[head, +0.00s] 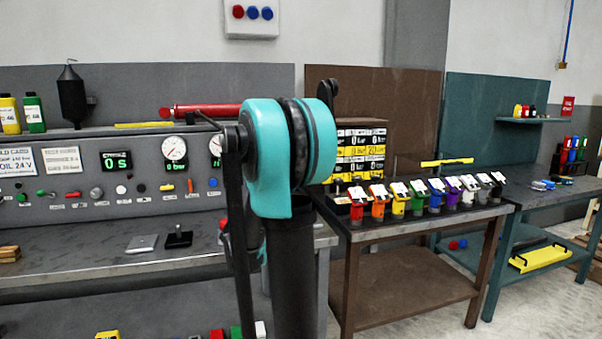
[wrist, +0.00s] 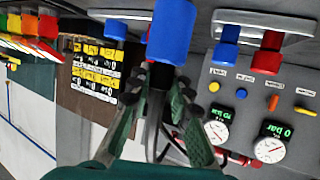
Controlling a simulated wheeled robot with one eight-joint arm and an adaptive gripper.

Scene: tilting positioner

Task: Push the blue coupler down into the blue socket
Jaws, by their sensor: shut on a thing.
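In the wrist view my gripper (wrist: 160,82) is shut on the blue coupler (wrist: 170,30), a blue cylinder beyond the fingertips. A dark hose runs back from it between the fingers. A blue fitting (wrist: 229,40) stands beside a red fitting (wrist: 268,52) under a silver bracket at the upper right. Another blue fitting (wrist: 116,30) is at the upper left, under a pale bar. I cannot tell which of these is the blue socket; the coupler appears apart from both blue fittings. In the head view my arm hides the gripper and coupler.
A grey panel with gauges (head: 174,148) and knobs stands over the left bench (head: 120,258). A brown table (head: 405,225) holds a row of coloured boxes. A teal bench (head: 545,197) is further right. A red cylinder (head: 205,110) lies on top of the panel.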

